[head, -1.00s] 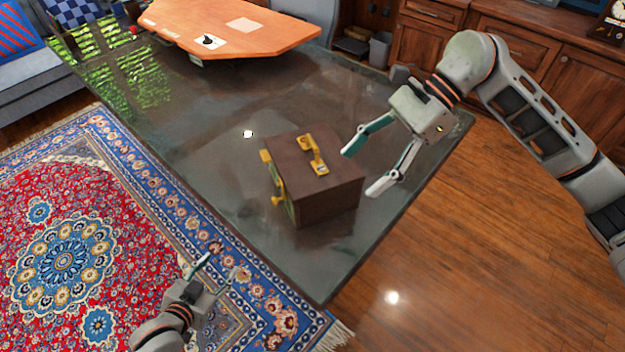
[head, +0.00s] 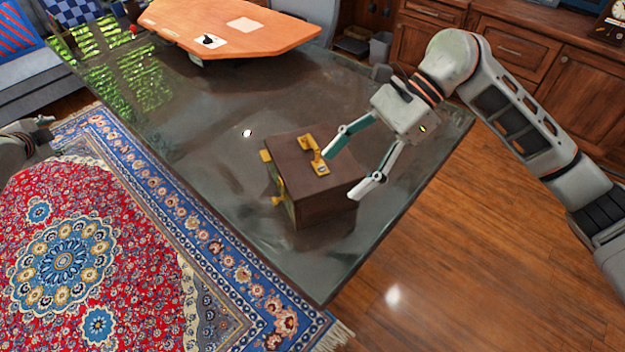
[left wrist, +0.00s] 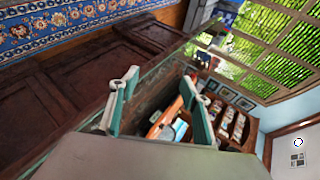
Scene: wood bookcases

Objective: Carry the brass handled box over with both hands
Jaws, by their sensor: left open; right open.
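The dark brown box (head: 320,204) stands upright on the dark tabletop in the head view. A brass handle (head: 315,160) is on its top, and more brass fittings show on its left side. My right gripper (head: 343,174) is open; its fingertips overlap the box's right edge in the picture, one near the top handle, and I cannot tell whether they touch it. My left gripper (head: 50,132) is open and empty at the left edge, over the rug and well apart from the box. Its spread fingers show in the left wrist view (left wrist: 158,76), where I cannot make out the box.
The dark glossy table (head: 250,235) has free room left of and behind the box. A patterned rug (head: 95,235) covers the floor at left. Wooden cabinets (head: 530,70) stand at the back right.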

